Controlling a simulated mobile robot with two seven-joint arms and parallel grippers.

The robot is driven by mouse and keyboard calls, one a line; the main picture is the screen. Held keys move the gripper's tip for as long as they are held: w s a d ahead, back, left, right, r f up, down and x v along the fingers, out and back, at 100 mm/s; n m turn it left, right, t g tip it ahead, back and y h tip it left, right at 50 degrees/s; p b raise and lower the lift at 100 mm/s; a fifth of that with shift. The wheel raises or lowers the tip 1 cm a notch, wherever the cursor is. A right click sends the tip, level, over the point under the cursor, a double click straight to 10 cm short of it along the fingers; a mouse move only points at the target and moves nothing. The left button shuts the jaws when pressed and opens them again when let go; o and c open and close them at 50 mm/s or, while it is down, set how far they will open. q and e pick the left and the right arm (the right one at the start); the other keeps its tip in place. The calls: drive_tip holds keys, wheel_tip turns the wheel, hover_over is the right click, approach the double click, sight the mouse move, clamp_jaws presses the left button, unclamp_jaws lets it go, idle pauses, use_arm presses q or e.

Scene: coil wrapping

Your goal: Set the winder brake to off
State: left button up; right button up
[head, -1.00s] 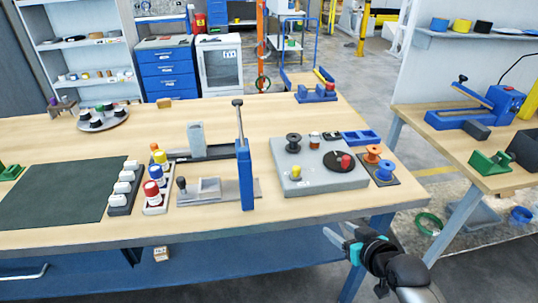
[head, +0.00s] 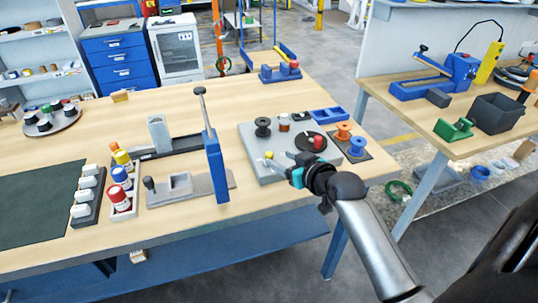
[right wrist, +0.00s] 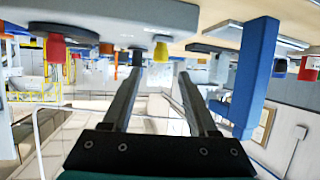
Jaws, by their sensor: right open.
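A grey plate (head: 255,139) on the wooden bench carries a black spool (head: 263,126), a dark disc (head: 311,142) with a red knob (head: 319,143), and a small yellow knob (head: 269,156) near its front. I cannot tell which part is the winder brake. My right gripper (head: 277,161) is open and empty over the plate's front edge, close to the yellow knob. In the right wrist view, which looks inverted, the yellow knob (right wrist: 160,51) lies beyond the open fingers (right wrist: 158,75). Contact cannot be told. My left gripper is not in view.
A blue post (head: 216,170) with a lever stands left of the plate. A rack of capped bottles (head: 120,175) is farther left. The bench front edge lies below my right arm.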

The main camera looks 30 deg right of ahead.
sight(270, 153)
drive_tip(key=b+x, duration=0.1)
drive_tip(key=x, duration=0.6)
drive_tip(key=shift+w+f, duration=0.1)
clamp_jaws()
idle(0.4)
idle(1.0)
